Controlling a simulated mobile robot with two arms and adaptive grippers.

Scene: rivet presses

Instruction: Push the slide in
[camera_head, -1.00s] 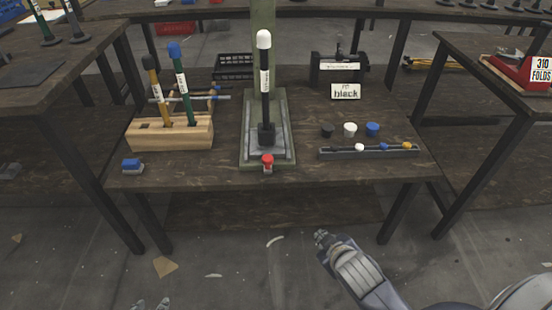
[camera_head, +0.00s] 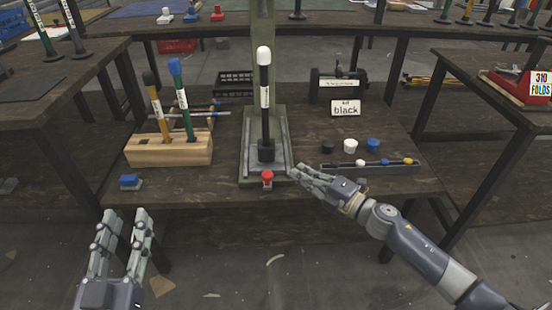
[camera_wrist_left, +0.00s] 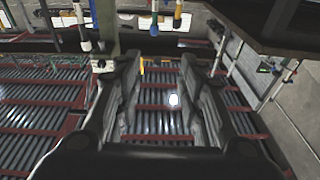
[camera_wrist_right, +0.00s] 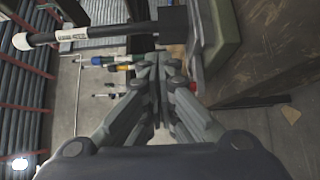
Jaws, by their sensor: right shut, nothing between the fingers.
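The green press column (camera_head: 264,25) stands at the back of the middle bench. In front of it a grey slide plate (camera_head: 249,165) lies on the press base, carrying an upright black rod (camera_head: 264,120) with a white cap and label. A red knob (camera_head: 267,177) sits at the plate's front edge. My right gripper (camera_head: 297,172) is shut and empty, its tips just right of the knob near the plate's front right corner; contact cannot be told. The rod also shows in the right wrist view (camera_wrist_right: 100,32). My left gripper (camera_head: 126,212) is open and empty, in front of the bench's left side.
A wooden block (camera_head: 150,150) holds yellow and green rods at left, with a blue-topped stamp-like piece (camera_head: 130,181) before it. At right are a grey tray (camera_head: 340,171) with small caps, loose caps behind it, and a "black" sign (camera_head: 346,108). Side benches flank both sides.

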